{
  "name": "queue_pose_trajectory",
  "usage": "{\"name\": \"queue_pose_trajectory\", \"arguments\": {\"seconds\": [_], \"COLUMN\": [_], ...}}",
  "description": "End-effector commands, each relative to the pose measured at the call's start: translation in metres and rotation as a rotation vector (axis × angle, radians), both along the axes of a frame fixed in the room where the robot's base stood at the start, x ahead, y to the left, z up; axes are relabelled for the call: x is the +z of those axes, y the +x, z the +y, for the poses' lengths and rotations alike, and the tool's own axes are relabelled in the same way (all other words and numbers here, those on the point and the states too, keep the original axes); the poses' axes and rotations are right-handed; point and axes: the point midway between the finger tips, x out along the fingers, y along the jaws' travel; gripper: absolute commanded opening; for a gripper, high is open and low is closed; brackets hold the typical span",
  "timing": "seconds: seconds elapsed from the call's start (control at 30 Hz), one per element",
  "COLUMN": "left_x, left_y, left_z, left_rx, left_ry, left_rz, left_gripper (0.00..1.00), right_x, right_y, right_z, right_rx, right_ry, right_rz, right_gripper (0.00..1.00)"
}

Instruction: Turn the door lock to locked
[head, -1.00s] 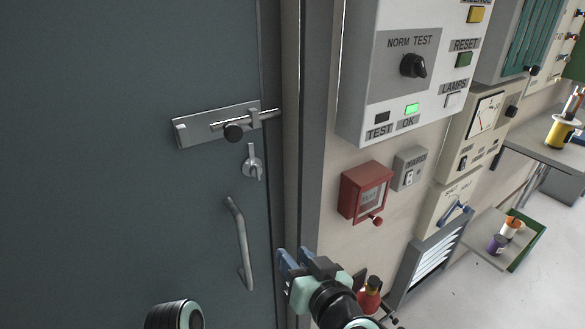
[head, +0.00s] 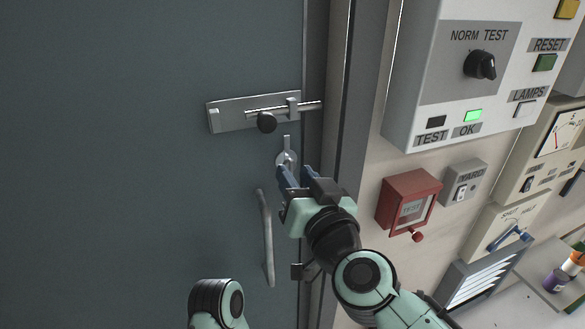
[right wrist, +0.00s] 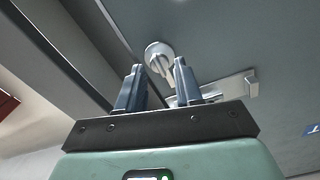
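The door lock is a small silver round plate with a narrow thumb-turn (head: 287,157), on the grey door below the slide bolt. In the head view a narrow part of it points up, and my right gripper hides its lower part. In the right wrist view the lock (right wrist: 159,52) lies just beyond the gap between the fingertips, its turn piece pointing toward that gap. My right gripper (head: 294,173) is open and empty, its blue fingers on either side of the turn's line; contact cannot be made out. My left gripper is not in view; only a left arm link shows.
A slide bolt (head: 258,112) with a dark knob sits above the lock, its rod reaching the door frame. A vertical door handle (head: 266,240) is below. Right of the frame are a red box (head: 408,201), a small switch box (head: 464,182) and a large control panel (head: 415,80).

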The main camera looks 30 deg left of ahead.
Motion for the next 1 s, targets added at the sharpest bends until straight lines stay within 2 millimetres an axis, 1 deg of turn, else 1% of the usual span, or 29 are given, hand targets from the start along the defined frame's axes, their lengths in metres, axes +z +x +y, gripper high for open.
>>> {"name": "queue_pose_trajectory", "arguments": {"seconds": [0.03, 0.2, 0.53, 0.57, 0.6, 0.67, 1.0], "left_x": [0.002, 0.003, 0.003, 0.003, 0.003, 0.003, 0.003], "left_y": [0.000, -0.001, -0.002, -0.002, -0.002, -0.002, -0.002], "left_z": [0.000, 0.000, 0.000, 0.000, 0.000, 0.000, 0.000], "left_rx": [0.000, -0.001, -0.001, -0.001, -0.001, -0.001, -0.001], "left_ry": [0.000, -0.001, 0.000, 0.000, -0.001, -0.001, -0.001], "left_rz": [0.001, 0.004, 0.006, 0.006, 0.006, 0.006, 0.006], "left_gripper": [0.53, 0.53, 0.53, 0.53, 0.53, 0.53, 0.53], "right_x": [0.000, 0.000, 0.000, 0.000, 0.000, 0.000, 0.000], "right_y": [0.005, 0.015, 0.017, 0.017, 0.017, 0.017, 0.017], "right_z": [0.007, 0.017, 0.020, 0.020, 0.020, 0.020, 0.020], "right_rx": [0.000, 0.000, 0.000, 0.000, 0.000, 0.000, 0.000], "right_ry": [0.000, -0.001, 0.000, 0.000, 0.000, 0.000, 0.016], "right_rz": [0.001, 0.001, 0.000, 0.000, 0.000, 0.000, 0.020], "right_gripper": [0.35, 0.35, 0.35, 0.32, 0.19, 0.00, 0.00]}}
